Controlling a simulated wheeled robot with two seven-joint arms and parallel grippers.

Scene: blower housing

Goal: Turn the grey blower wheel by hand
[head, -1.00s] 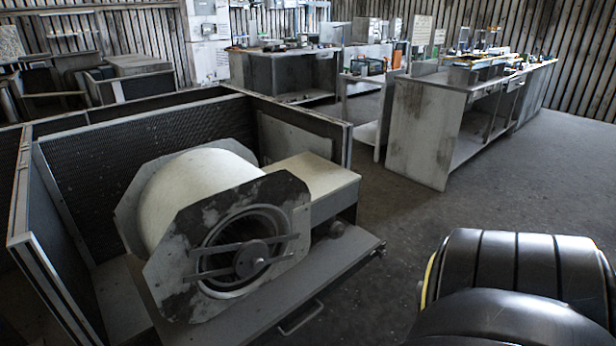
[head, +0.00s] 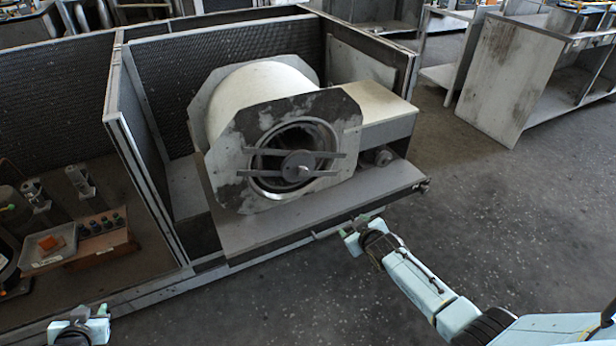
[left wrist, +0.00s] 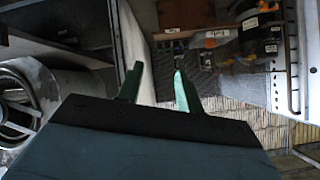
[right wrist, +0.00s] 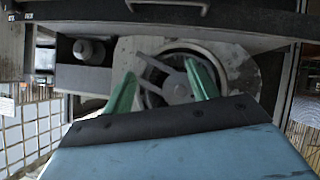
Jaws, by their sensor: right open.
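The blower housing (head: 262,103) is a pale drum with worn, mottled end plates, standing on a grey platform (head: 300,228). The grey blower wheel (head: 297,166) sits in its round front opening, behind a hub and crossing bars. My right gripper (head: 364,234) is in front of the platform's front edge, apart from the wheel. In the right wrist view its green fingers (right wrist: 160,88) are spread and empty, with the wheel (right wrist: 176,86) beyond them. My left gripper (head: 84,324) is low at the far left. In the left wrist view its fingers (left wrist: 157,85) are apart and empty.
Mesh-panelled walls (head: 152,150) enclose the housing's left and back. A bench at left holds a tray (head: 48,246) with an orange item and a box of knobs (head: 103,232). A worn cabinet (head: 515,75) stands at right. The floor before the platform is clear.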

